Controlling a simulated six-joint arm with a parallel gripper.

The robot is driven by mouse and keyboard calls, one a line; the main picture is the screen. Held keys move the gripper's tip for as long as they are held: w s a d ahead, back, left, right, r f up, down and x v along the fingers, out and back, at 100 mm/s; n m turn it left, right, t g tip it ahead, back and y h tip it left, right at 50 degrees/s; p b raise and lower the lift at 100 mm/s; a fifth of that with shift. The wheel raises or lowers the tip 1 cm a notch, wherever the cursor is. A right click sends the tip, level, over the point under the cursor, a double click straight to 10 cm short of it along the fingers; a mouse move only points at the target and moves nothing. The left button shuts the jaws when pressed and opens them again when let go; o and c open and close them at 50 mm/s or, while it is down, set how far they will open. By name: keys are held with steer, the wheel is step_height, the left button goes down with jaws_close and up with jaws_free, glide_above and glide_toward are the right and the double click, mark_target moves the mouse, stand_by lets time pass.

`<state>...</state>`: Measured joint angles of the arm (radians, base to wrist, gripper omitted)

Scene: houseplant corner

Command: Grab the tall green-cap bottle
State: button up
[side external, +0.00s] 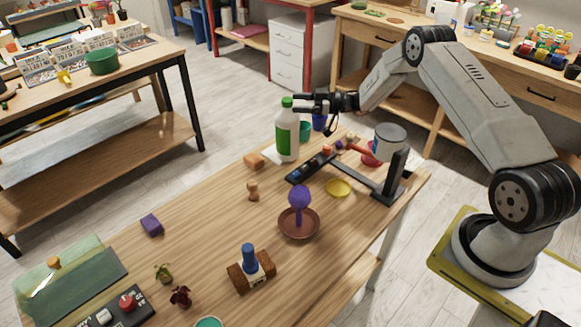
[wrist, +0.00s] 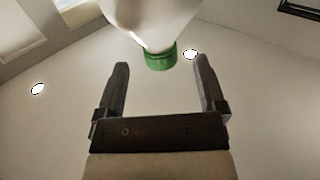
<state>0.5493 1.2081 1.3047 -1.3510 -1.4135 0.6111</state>
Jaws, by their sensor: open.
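The tall bottle (side external: 287,138) is white with a green label and a green cap (side external: 287,101). It stands upright near the far edge of the wooden table in the side external view. My gripper (side external: 303,103) is just right of the bottle's neck, level with the cap. In the wrist view, the green cap (wrist: 161,57) and the white upper body (wrist: 150,18) show between and beyond the two spread fingers of my gripper (wrist: 162,66). Clear space shows between the cap and each finger. The fingers are open and empty.
A brown bowl (side external: 299,232) is nearer. The table's middle left is mostly clear.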

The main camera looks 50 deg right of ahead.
mark_target(287, 100)
steer(key=shift+x, duration=1.95)
steer(key=shift+f, duration=0.1)
jaws_close()
